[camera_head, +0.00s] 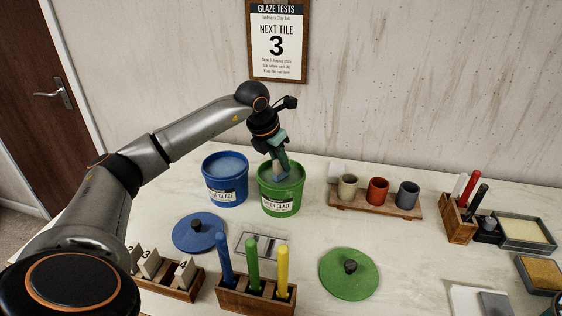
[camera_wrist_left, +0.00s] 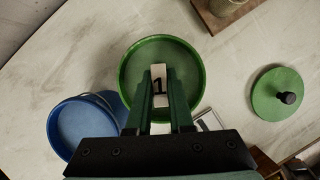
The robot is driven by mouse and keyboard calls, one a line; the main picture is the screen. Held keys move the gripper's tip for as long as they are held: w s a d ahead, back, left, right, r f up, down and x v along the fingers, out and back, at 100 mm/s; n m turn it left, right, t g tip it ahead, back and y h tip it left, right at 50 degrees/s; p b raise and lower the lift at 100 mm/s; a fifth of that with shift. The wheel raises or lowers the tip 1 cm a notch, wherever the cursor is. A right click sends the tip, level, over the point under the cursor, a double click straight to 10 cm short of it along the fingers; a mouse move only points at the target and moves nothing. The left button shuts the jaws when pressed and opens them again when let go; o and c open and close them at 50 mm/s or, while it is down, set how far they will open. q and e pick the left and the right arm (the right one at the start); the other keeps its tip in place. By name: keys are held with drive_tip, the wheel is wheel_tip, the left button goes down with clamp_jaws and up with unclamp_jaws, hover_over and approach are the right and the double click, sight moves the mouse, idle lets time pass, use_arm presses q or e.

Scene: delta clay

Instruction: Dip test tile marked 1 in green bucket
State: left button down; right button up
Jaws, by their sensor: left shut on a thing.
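My left gripper (camera_head: 280,165) is shut on a pale tile marked 1 (camera_wrist_left: 158,74) and points down over the open mouth of the green bucket (camera_head: 280,206). In the left wrist view the gripper (camera_wrist_left: 160,95) holds the tile between its fingers, in front of the bucket's green rim (camera_wrist_left: 126,80). The fingertips reach the bucket's opening in the head view. I cannot tell whether the tile touches the glaze inside. My right gripper is in neither view.
The open blue bucket (camera_head: 225,188) stands close at left. A blue lid (camera_head: 197,234) and a green lid (camera_head: 348,279) lie in front. A tile rack (camera_head: 182,291), a rack of coloured sticks (camera_head: 256,301) and a board with cups (camera_head: 375,208) stand around. A wall sign (camera_head: 278,42) shows 3.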

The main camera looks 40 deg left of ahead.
use_arm(q)
drive_tip(key=shift+r+p, duration=2.4)
drive_tip(key=shift+r, duration=0.5)
drive_tip(key=shift+r, duration=0.1)
wheel_tip(320, 180, up, 3)
drive_tip(key=p, duration=0.3)
drive_tip(key=shift+d, duration=0.1)
